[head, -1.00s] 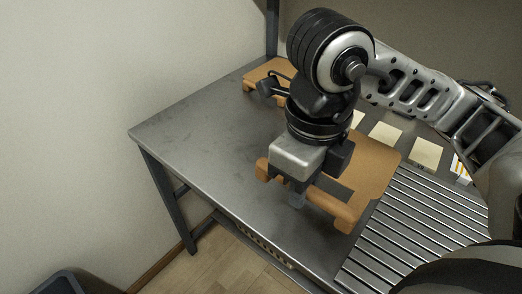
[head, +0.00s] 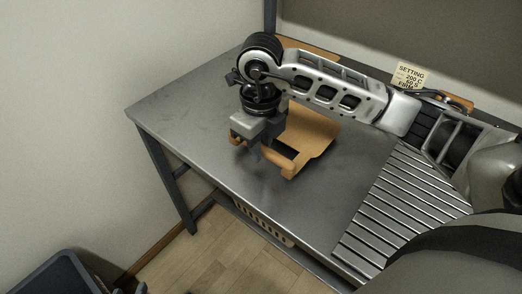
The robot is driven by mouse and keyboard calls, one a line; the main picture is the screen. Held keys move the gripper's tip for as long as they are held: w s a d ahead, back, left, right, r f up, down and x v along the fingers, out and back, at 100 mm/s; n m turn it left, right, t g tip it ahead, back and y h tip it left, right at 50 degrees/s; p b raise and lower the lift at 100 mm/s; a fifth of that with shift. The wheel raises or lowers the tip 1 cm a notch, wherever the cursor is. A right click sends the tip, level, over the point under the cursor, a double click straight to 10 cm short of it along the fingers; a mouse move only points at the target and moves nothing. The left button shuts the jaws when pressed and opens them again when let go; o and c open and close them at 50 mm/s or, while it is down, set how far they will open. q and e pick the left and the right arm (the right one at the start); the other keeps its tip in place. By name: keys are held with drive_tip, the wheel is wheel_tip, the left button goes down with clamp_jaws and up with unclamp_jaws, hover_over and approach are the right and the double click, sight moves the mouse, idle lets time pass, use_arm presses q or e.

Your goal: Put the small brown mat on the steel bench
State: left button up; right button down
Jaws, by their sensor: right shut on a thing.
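The brown mat (head: 316,130) has a thick bar-like front edge and is over the steel bench (head: 190,105), in the middle of the head view. My right gripper (head: 254,152) points down and is shut on that bar. Part of the mat is hidden behind the gripper and wrist. I cannot tell whether the mat touches the bench top or hangs just above it. My left gripper does not show.
Another brown piece (head: 310,46) lies at the back of the bench, partly behind my arm. A ribbed metal rack (head: 410,205) is at the right. A card with writing (head: 409,76) stands at the back. A dark bin (head: 65,278) is at bottom left. The bench's left part is bare.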

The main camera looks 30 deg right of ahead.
drive_tip(key=shift+f, duration=1)
drive_tip(key=c, duration=1.3)
unclamp_jaws()
drive_tip(key=shift+f, duration=0.1)
wheel_tip(320, 180, up, 12)
drive_tip(key=shift+r+p, duration=0.15)
drive_tip(key=shift+p, duration=0.25)
